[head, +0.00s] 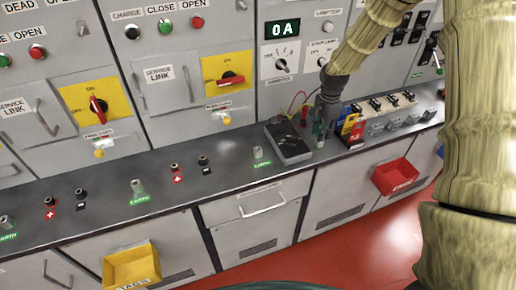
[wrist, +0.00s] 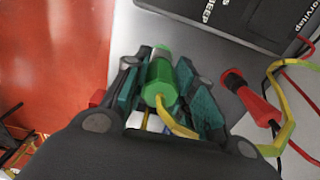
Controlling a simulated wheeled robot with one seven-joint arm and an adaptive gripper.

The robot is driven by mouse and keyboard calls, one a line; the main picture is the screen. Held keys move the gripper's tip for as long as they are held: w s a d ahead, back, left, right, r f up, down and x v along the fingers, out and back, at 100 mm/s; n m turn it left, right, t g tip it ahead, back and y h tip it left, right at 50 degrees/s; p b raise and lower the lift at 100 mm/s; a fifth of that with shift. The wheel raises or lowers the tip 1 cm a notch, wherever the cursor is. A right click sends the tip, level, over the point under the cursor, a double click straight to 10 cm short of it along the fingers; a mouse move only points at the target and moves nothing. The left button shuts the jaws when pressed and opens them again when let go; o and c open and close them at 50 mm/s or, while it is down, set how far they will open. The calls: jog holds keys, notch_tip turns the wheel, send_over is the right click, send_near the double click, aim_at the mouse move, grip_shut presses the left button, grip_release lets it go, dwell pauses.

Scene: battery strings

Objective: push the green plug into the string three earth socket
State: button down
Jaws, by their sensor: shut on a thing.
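The green plug (wrist: 160,80) is gripped between the two teal finger pads of my gripper (wrist: 165,75) in the wrist view, with a yellow lead running from it. In the head view my gripper (head: 321,128) is low over the right part of the grey bench, beside the black tester. Three clear-topped sockets with green EARTH labels stand along the bench: the right one (head: 257,153), the middle one (head: 137,187) and the far left one (head: 6,223). No string number is readable on them. The held plug is apart from all three.
The black tester (head: 289,142) lies between my gripper and the right earth socket. A red plug (wrist: 255,98) with leads is close by. Red sockets (head: 177,172) and black sockets (head: 204,163) line the bench. A red bin (head: 402,186) and a yellow bin (head: 136,276) hang in front.

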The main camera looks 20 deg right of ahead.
jog(key=shift+r+p, duration=1.55)
jog(key=shift+r, duration=0.6)
dwell(0.6)
jog(key=shift+r+p, duration=1.7)
jog(key=shift+r, duration=0.7)
